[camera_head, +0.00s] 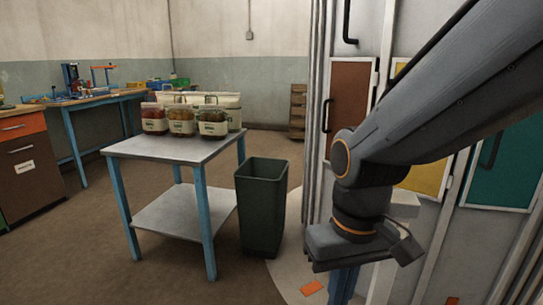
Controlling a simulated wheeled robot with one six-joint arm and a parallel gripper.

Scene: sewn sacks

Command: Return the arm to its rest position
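My arm reaches in from the upper right of the head view and bends down at a joint with an orange ring. My gripper (350,252) is at its lower end, right of the dark green bin and in front of the coloured cabinet doors. The fingers are not clearly visible from this angle, so I cannot see whether they are open or shut. No held object shows at it.
A metal table (180,147) with blue legs stands left of centre, bearing several labelled see-through containers (182,120). A green bin (262,205) stands beside it. A cluttered workbench (85,98) is at the back left. An orange piece (311,288) lies below my gripper.

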